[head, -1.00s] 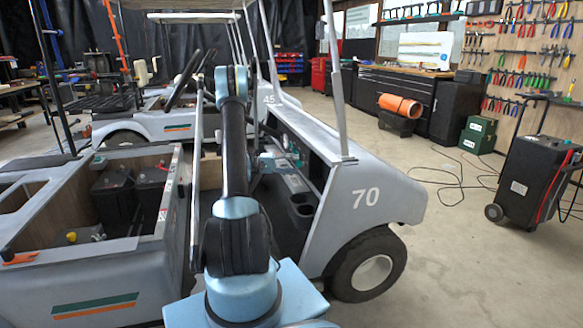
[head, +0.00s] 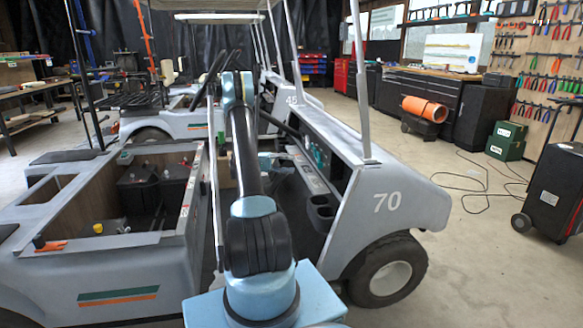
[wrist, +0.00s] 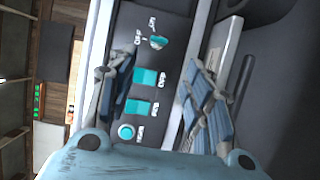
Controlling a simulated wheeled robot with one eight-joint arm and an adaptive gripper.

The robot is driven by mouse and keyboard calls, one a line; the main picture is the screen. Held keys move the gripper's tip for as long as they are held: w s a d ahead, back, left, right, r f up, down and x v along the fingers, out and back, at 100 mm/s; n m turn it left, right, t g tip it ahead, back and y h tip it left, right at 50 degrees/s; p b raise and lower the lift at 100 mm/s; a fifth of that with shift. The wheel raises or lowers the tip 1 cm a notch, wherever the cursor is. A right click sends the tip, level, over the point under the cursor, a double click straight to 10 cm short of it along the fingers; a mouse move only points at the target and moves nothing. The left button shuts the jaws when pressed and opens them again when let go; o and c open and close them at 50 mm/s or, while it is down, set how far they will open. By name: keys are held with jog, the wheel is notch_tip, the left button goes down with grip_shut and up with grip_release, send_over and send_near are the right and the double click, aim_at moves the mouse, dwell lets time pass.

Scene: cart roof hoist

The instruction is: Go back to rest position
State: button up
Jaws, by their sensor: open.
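My gripper (wrist: 162,65) is open and empty in the wrist view, with its blue padded fingers spread apart. Between and beyond them is a dark dash panel (wrist: 172,85) with a key-type switch (wrist: 158,42) at the top, an upper teal switch (wrist: 145,77), a lower teal switch (wrist: 137,107) and a round teal button (wrist: 126,131). I cannot tell whether a finger touches the panel. In the head view my arm reaches forward into the grey cart marked 70 (head: 425,205), and the gripper is mostly hidden behind the arm.
Cart 70's roof post (head: 358,80) stands right of my arm. Its open rear bay holds black batteries (head: 140,190) at left. A second cart, 45 (head: 185,122), stands behind. A black wheeled unit (head: 552,190) is at far right. The floor (head: 475,255) between is open, with a loose cable.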

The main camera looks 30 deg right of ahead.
dwell(0.4)
jog(key=s+a+r+n+t+y, duration=0.1)
jog(key=s+a+r+n+t, duration=0.1)
jog(key=r, duration=0.3)
jog(key=s+a+r+n+t+y, duration=0.1)
jog(key=s+a+r+t, duration=0.15)
jog(key=r, duration=0.35)
jog(key=s+a+r+n+t+y, duration=0.2)
jog(key=s+a+r+t+y, duration=0.15)
jog(key=s+a, duration=0.55)
jog(key=s+a+f+n+t+y, duration=0.1)
jog(key=s+a+f+y, duration=0.3)
jog(key=s+a, duration=0.7)
jog(key=s+a+f+n+t+y, duration=0.1)
jog(key=s+a+f+t+y, duration=0.2)
jog(key=s+a, duration=0.7)
jog(key=s+f+y, duration=0.2)
jog(key=s+f, duration=0.1)
jog(key=s, duration=0.2)
jog(key=shift+a+f+t, duration=0.3)
jog(key=shift+a+t, duration=0.1)
jog(key=shift+s, duration=0.1)
jog(key=c, duration=0.3)
